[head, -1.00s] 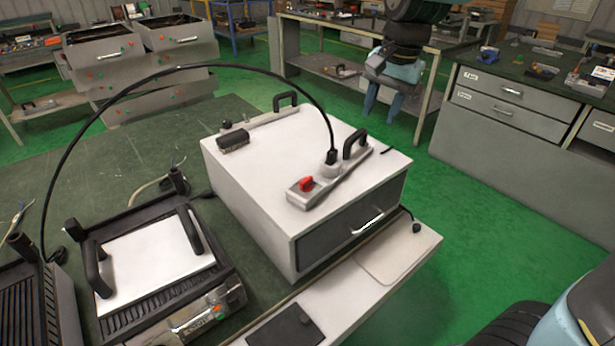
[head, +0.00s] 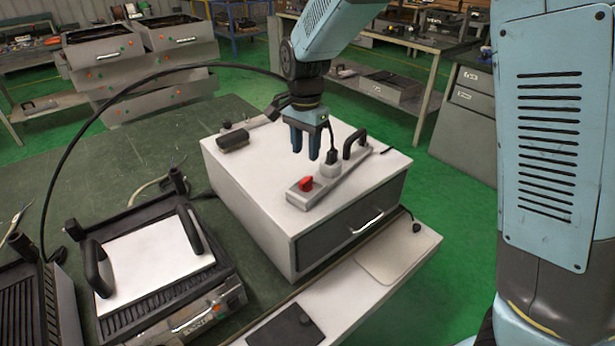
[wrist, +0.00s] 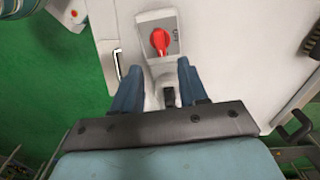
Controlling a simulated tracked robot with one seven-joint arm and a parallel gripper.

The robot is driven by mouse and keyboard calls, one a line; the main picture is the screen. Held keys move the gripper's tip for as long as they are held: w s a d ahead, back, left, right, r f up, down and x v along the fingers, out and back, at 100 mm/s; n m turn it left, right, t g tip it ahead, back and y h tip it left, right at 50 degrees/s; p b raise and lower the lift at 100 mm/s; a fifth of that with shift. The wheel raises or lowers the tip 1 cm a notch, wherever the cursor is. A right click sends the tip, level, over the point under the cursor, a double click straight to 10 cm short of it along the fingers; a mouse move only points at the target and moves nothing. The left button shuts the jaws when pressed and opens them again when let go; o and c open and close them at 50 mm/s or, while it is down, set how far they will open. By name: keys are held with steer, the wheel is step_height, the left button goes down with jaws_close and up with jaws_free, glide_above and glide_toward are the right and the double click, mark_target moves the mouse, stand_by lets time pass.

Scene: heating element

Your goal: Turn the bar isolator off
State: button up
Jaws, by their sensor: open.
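The bar isolator's red rotary switch (head: 306,184) sits on the near end of a grey bar (head: 322,190) on top of the white cabinet. It also shows in the wrist view (wrist: 160,40), beyond my fingertips. A plug with a black cable (head: 330,165) stands in the bar behind the switch. My gripper (head: 312,157) is open and empty, pointing down above the bar near the plug. In the wrist view, its two blue fingers (wrist: 156,72) are on either side of the bar, short of the red switch; the exact height gap cannot be told.
The black cable arcs left across the green table. A grill-like unit (head: 150,255) stands at left. Green floor (head: 440,200) is clear at right.

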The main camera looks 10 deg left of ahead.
mark_target(306, 179)
step_height(306, 179, down, 9)
steer(key=shift+f, duration=0.2)
stand_by(0.4)
jaws_close()
